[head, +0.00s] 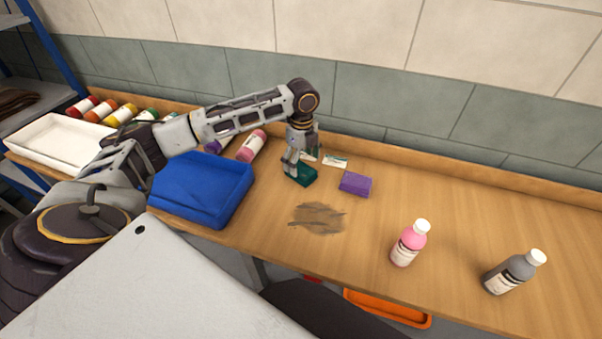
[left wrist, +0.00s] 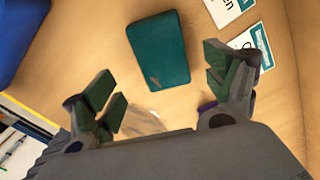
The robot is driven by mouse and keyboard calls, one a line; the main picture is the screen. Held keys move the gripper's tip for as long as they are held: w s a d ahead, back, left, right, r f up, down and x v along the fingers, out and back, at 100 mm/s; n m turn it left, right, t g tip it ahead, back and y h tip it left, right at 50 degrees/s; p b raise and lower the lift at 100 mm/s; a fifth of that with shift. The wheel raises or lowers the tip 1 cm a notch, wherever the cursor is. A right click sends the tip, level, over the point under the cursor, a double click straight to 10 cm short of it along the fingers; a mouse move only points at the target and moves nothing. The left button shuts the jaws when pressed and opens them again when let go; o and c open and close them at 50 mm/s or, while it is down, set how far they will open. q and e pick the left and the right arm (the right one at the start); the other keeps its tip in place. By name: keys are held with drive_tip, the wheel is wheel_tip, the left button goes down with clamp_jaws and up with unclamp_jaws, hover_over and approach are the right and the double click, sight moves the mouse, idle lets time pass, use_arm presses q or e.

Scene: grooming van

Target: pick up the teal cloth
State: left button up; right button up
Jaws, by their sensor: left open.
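The teal cloth (head: 300,176) is a small folded block lying on the wooden counter (head: 470,225), right of the blue tray. In the left wrist view the teal cloth (left wrist: 158,50) lies flat ahead of the fingertips, roughly between their lines. My left gripper (head: 299,163) is above the cloth, pointing down, and hides part of it in the head view. In the left wrist view my left gripper (left wrist: 165,85) is open, with nothing between its fingers. I cannot tell whether a fingertip touches the cloth. My right gripper is not in view.
A purple block (head: 356,184) lies right of the cloth, with a small card (head: 335,161) behind. The blue tray (head: 203,190) is left. A dark smear (head: 318,217) is in front. A pink bottle (head: 409,243) and grey bottle (head: 514,272) stand right. A wall runs behind.

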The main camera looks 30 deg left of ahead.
sight(301, 169)
use_arm(q)
drive_tip(key=shift+f, duration=0.1)
drive_tip(key=shift+w+a+f, duration=0.1)
drive_tip(key=shift+a+f, duration=0.05)
drive_tip(key=shift+f, duration=0.35)
drive_tip(key=shift+w+a+f, duration=0.15)
drive_tip(key=shift+f, duration=1.85)
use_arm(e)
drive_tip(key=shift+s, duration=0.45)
use_arm(q)
drive_tip(key=shift+c, duration=0.2)
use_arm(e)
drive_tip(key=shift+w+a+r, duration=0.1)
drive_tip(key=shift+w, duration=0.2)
use_arm(q)
drive_tip(key=c, duration=1.1)
drive_tip(key=shift+r, duration=0.1)
